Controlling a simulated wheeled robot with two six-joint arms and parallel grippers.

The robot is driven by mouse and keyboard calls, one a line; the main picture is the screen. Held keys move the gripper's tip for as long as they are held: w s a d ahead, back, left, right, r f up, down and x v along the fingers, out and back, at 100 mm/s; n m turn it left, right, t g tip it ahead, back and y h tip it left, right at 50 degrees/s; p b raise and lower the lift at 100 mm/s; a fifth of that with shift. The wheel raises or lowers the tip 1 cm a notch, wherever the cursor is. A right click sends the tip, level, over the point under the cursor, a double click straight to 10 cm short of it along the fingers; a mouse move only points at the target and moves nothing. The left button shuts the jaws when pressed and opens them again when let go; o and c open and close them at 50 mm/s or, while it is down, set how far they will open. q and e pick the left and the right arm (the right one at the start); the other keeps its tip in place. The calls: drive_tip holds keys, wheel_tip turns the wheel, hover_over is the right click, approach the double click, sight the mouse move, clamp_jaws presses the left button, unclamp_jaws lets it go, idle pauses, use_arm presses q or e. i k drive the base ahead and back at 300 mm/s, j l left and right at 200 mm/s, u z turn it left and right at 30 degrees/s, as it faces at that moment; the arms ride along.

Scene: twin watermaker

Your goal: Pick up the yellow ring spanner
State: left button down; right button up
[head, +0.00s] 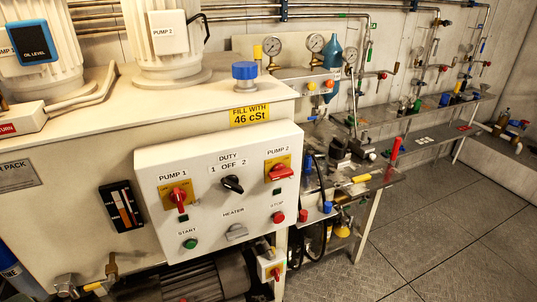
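I cannot make out a yellow ring spanner for certain in the head view. A small yellow item (361,178) lies on the near workbench (385,181), just below a red upright object, but it is too small to identify. Another yellow item (342,231) shows below that bench, beside the cabinet, and its shape is unclear. Neither of my grippers is in view.
A large cream power pack (80,180) fills the left, with a white control box (220,190) on its front. A red upright object (395,150) stands on the bench. A longer bench (440,115) runs along the piped wall. The grey floor (450,230) at right is mostly clear.

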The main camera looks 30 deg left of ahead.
sight(364, 178)
drive_tip(key=i+l+u, duration=0.1)
drive_tip(key=u, duration=0.25)
drive_tip(key=i+l+u, duration=0.15)
drive_tip(key=u, duration=0.2)
drive_tip(key=i+l+u, duration=0.25)
drive_tip(key=i+l, duration=0.15)
drive_tip(key=i, duration=0.15)
drive_tip(key=i+l+u, duration=0.25)
drive_tip(key=i+l, duration=0.2)
